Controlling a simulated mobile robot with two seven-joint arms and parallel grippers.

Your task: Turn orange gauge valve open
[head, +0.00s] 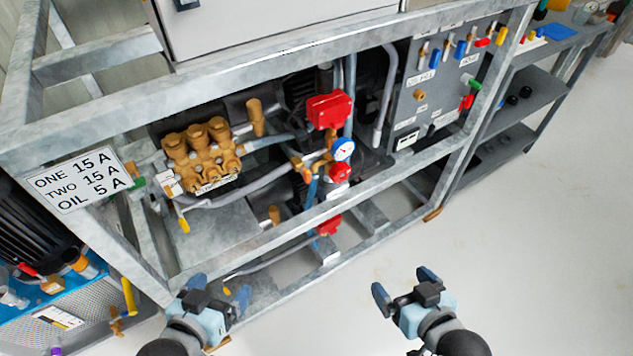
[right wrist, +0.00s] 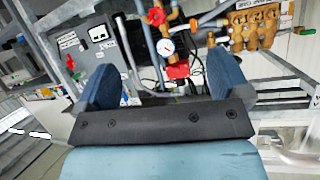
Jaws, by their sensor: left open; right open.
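A round white-faced gauge with a blue rim (head: 343,149) sits on the brass pipework in the middle of the frame; it also shows in the right wrist view (right wrist: 165,47). A red valve part (head: 340,172) is just below it. I cannot tell for sure which handle is the orange gauge valve; a small orange handle (head: 501,36) stands at the control panel's upper right. My left gripper (head: 218,291) is open and empty by the lower front rail. My right gripper (head: 405,285) is open and empty over bare floor, apart from the frame, its fingers also seen in the right wrist view (right wrist: 166,80).
The galvanized frame's front rail (head: 290,232) crosses before the pipes. A brass pump block (head: 205,160), a red box (head: 329,109) and a grey panel with coloured handles (head: 425,100) are inside. A lettered sign (head: 82,180) hangs left. Floor at right is clear.

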